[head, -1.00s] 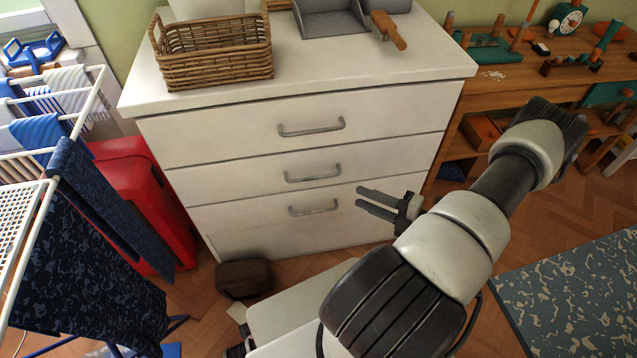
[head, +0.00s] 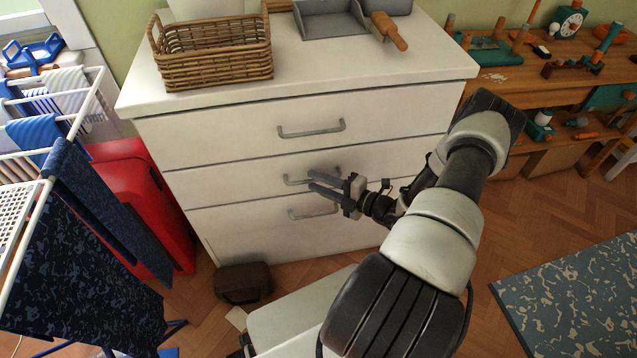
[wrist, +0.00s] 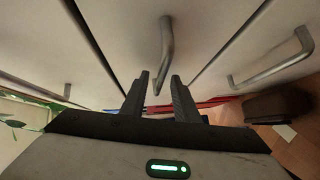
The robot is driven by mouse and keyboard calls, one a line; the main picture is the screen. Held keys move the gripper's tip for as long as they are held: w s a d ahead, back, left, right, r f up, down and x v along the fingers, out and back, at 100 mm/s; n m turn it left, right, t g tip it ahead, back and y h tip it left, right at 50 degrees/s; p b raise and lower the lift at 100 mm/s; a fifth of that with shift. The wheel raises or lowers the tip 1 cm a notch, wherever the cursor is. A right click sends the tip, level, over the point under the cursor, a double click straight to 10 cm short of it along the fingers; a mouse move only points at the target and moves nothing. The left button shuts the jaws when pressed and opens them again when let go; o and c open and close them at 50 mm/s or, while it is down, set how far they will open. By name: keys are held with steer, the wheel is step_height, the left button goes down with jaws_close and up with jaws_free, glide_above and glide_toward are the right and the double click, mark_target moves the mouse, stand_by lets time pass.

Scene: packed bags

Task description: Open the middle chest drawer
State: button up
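The white chest has three drawers, all looking shut. The middle drawer (head: 230,180) carries a grey bar handle (head: 291,181), partly hidden by my gripper in the head view. My gripper (head: 311,181) is at that handle, its two fingers apart and pointing left across the drawer front. In the wrist view the middle handle (wrist: 167,45) runs towards the gap between my open fingers (wrist: 159,82). I cannot tell whether the fingers touch it.
The top handle (head: 311,130) is above and the bottom handle (head: 312,210) just below my gripper. A brown bag (head: 243,282) lies on the floor before the chest. A drying rack (head: 98,105) and red case (head: 140,190) stand left. A wicker basket (head: 215,58) sits on top.

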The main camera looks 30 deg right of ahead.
jaws_close()
steer(key=s+a, duration=0.4)
steer(key=s, duration=1)
steer(key=s+a+p, duration=0.1)
steer(key=s+a, duration=0.3)
steer(key=s, duration=1)
steer(key=shift+p, duration=0.3)
jaws_free()
